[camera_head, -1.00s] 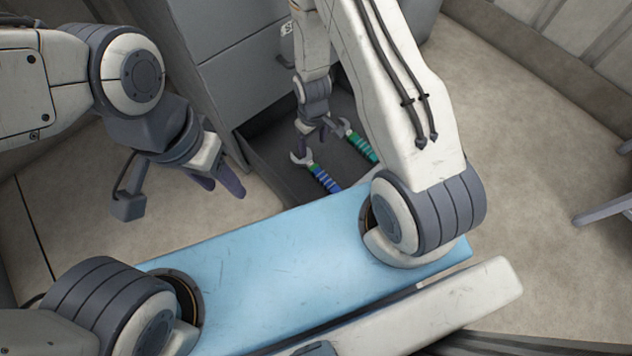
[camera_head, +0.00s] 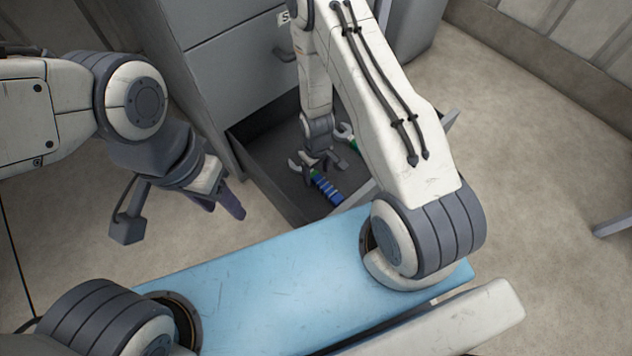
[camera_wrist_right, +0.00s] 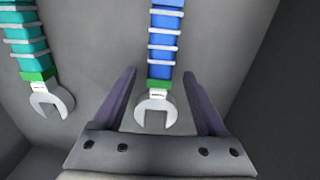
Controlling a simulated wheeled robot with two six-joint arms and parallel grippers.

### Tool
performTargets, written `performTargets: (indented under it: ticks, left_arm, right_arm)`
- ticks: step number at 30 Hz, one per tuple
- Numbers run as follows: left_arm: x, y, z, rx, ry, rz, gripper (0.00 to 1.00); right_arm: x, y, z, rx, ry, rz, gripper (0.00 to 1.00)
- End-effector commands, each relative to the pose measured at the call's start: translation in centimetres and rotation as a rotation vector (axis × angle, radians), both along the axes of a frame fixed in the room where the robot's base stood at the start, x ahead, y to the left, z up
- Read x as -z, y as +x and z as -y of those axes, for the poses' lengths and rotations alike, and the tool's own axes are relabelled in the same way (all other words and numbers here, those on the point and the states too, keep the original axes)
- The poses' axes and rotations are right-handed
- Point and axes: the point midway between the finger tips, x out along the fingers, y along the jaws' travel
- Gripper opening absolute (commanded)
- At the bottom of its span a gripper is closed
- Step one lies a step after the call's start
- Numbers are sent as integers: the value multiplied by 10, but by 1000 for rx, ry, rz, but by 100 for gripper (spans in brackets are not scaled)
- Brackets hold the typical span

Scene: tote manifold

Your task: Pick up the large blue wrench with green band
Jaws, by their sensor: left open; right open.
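The blue wrench (camera_head: 326,188) lies in the open drawer, with pale rings on its handle and a silver open-ended head. In the right wrist view, the blue wrench (camera_wrist_right: 161,40) has a narrow green band by its head. My right gripper (camera_head: 328,163) is inside the drawer over the head end; in its wrist view the open fingers (camera_wrist_right: 159,74) are on either side of the wrench, apart from it. My left gripper (camera_head: 221,208) is open and empty, left of the drawer.
A teal wrench (camera_wrist_right: 27,45) with a green band lies left of the blue one in the wrist view; my right arm partly hides it in the head view. The grey drawer's walls (camera_head: 268,189) surround both. A grey cabinet (camera_head: 235,75) stands behind.

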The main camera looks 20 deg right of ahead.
Motion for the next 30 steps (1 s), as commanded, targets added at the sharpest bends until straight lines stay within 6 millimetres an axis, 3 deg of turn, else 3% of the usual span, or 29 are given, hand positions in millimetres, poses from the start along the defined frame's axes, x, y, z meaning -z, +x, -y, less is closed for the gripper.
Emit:
performTargets:
  ticks: [1,3,12,18,26,30]
  left_arm:
    - [14,0,0,0,0,0,50]
    - [19,0,0,0,0,0,50]
    - [19,0,0,0,0,0,50]
    - [19,0,0,0,0,0,50]
    - [19,0,0,0,0,0,50]
    - [11,0,0,0,0,0,50]
  right_arm:
    - [15,-1,0,0,0,-1,75]
    - [22,0,0,0,0,0,75]
    - [23,0,0,0,0,0,75]
    - [23,0,0,0,0,0,0]
    - [23,0,0,0,0,0,0]
    - [13,0,0,0,-1,1,0]
